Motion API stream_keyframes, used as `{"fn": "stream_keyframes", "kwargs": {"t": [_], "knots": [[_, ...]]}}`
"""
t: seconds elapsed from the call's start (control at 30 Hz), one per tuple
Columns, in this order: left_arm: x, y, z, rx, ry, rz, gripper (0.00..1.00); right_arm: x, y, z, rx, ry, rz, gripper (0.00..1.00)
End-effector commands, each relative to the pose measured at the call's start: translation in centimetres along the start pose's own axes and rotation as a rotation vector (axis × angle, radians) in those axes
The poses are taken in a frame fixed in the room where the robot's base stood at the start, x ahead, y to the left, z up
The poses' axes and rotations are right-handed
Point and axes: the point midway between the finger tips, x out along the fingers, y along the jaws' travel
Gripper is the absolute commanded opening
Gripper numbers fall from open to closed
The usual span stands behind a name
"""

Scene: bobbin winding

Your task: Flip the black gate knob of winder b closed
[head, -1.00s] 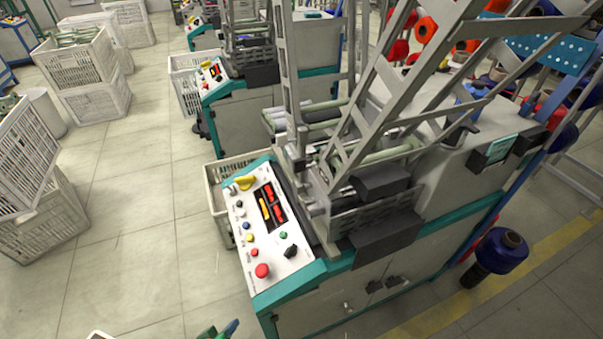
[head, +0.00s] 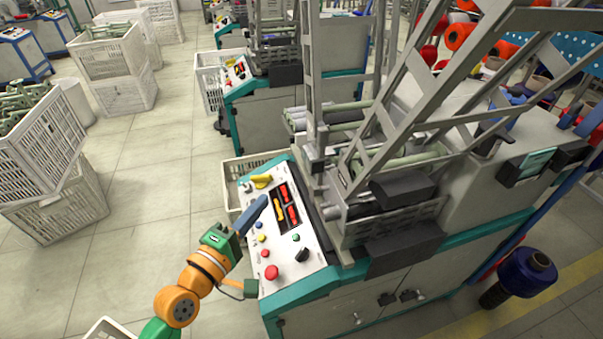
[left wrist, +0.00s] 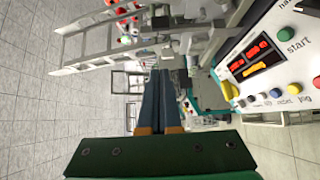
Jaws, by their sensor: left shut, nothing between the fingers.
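The near winder's white control panel (head: 285,235) has a black knob (head: 302,255) at its right side, a yellow knob (head: 262,181) at the far end and a red button (head: 271,272) at the near end. I cannot read which winder is b. My left gripper (head: 263,200) is shut and empty, over the panel's left edge, left of the lit display and beyond the black knob. Its blue fingers (left wrist: 159,75) point ahead in the left wrist view, with part of the panel (left wrist: 285,50) at the right. The black knob is not clear there. My right gripper is not in view.
The winder's slanted grey frame (head: 440,90) and dark block (head: 403,250) rise right of the panel. A white crate (head: 235,170) stands behind the panel, and stacked crates (head: 50,215) stand at the left. Open floor lies between. A blue spool (head: 525,272) stands at the right.

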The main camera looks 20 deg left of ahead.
Motion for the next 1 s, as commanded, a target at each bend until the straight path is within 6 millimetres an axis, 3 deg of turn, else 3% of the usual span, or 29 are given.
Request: {"fn": "stream_keyframes", "kwargs": {"t": [0.47, 0.5, 0.73, 1.0], "knots": [[9.8, 0.2, 0.1, 0.002, -0.002, 0.002, 0.0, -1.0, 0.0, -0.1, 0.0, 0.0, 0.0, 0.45], [10.3, 0.3, 0.8, -0.003, -0.001, 0.001, 0.0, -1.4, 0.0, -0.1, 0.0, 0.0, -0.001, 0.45], [12.1, 0.1, 2.7, 0.0, -0.001, 0.0, 0.0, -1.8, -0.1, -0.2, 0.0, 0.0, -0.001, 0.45], [12.3, 0.0, 2.9, 0.003, -0.001, -0.002, 0.0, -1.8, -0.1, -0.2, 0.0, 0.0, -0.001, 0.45]]}}
